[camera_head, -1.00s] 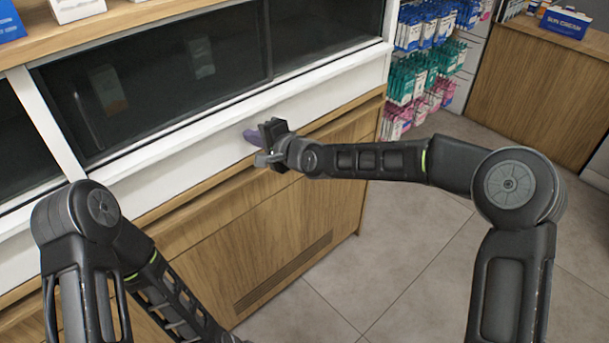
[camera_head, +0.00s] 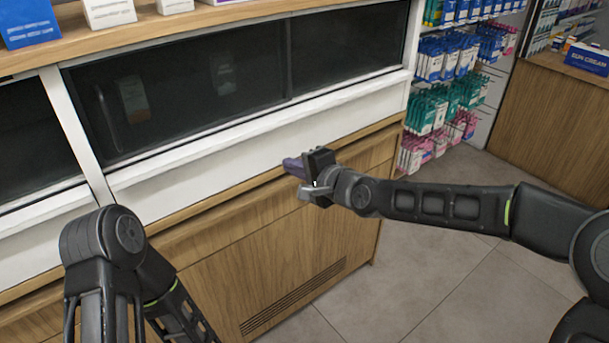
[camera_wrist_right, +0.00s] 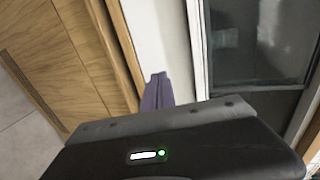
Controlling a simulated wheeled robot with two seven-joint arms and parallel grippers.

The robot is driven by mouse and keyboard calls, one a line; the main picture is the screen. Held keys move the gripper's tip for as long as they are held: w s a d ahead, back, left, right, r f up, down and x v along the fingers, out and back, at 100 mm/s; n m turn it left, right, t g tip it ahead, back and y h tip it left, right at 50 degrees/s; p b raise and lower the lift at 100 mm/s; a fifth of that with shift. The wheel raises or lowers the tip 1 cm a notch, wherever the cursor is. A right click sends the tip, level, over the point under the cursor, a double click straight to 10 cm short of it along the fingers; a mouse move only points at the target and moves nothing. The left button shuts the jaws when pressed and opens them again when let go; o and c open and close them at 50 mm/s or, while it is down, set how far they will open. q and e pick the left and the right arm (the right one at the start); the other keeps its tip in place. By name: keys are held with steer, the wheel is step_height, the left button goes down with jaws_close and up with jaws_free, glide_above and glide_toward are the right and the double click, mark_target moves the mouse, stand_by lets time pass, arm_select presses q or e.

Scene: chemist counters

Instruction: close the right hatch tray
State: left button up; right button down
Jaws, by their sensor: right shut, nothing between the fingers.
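The counter front has dark sliding windows (camera_head: 180,90) in a white frame, with a white panel (camera_head: 215,160) below them and a wooden ledge (camera_head: 225,192) under that. I cannot tell apart a separate right hatch tray; no tray clearly sticks out. My right gripper (camera_head: 290,166) is shut and empty, its purple fingers close to the white panel just above the ledge. Contact cannot be told. The shut fingers also show in the right wrist view (camera_wrist_right: 157,92), pointing toward the white panel beside the wooden front. My left arm enters at lower left; its gripper is out of view.
Boxes (camera_head: 108,12) stand on the wooden shelf above the windows. A rack of hanging packets (camera_head: 440,90) stands beyond the counter's right end. Another wooden counter (camera_head: 550,120) is at far right. The tiled floor (camera_head: 400,280) in front is clear.

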steer(key=shift+v, duration=1.95)
steer(key=s+d+f+n+g+h, duration=0.1)
steer(key=s+d+f+n+g, duration=0.3)
steer(key=f, duration=0.9)
steer(key=s+d+f+n+h, duration=0.1)
steer(key=s+f+n+h, duration=0.15)
steer(key=s+f, duration=0.7)
steer(key=s+d+f+n+g+h, duration=0.1)
steer(key=s+d+f+g, duration=0.1)
steer(key=s+f, duration=0.8)
steer(key=s+d+f+g+p, duration=0.1)
steer(key=s+d+f+g, duration=0.2)
steer(key=s+f, duration=0.7)
steer(key=shift+s+f+n+g+h+p, duration=0.2)
steer(key=shift+n+g+h+p, duration=0.15)
steer(key=shift+g, duration=0.45)
steer(key=shift+d, duration=0.1)
